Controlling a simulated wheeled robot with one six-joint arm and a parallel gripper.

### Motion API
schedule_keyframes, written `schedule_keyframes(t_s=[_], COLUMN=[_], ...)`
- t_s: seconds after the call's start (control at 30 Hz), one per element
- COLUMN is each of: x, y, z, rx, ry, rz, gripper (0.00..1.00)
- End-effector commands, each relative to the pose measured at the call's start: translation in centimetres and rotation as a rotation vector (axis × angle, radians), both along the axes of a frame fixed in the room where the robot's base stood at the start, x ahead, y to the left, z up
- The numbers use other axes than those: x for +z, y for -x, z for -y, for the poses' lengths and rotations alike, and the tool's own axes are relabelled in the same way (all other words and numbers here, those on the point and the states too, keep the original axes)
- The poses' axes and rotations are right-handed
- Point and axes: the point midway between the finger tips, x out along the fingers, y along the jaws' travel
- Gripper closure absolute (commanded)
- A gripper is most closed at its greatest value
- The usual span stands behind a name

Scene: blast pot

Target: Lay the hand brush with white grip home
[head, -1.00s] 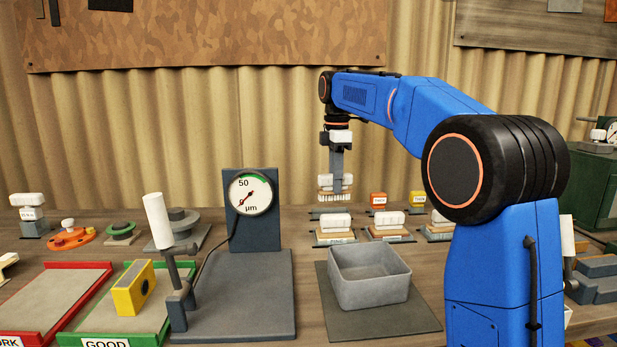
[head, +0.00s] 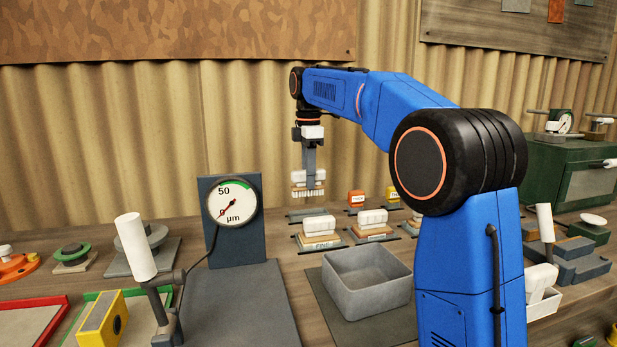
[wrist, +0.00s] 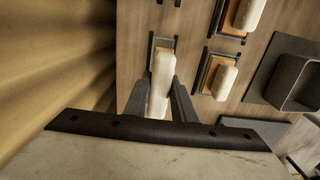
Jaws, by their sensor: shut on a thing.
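My gripper (head: 309,168) is shut on a hand brush with a white grip (head: 299,178). The brush hangs level with its pale bristles down, at the back of the bench. Just under it is a low grey holder (head: 302,213); a small gap seems to show between bristles and holder. In the wrist view the white grip (wrist: 160,82) sits between my two dark fingers. The holder's dark rails (wrist: 151,48) show beside the brush's far end there. The rest of the holder is hidden under the brush.
Similar white-gripped brushes stand in holders close by, one marked FINE (head: 318,226) and one to its right (head: 371,222). A grey open bin (head: 367,285) is in front, a gauge stand (head: 232,207) to the left.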

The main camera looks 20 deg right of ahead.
Motion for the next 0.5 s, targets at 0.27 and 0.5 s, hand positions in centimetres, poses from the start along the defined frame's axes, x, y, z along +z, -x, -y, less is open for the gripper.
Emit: schedule_keyframes(t_s=[0.27,0.5], x=[-0.9,-2.8], y=[0.0,0.0], z=[0.0,0.0], rx=[0.0,0.0], ry=[0.0,0.0], rz=[0.0,0.0], gripper=[1.0,1.0])
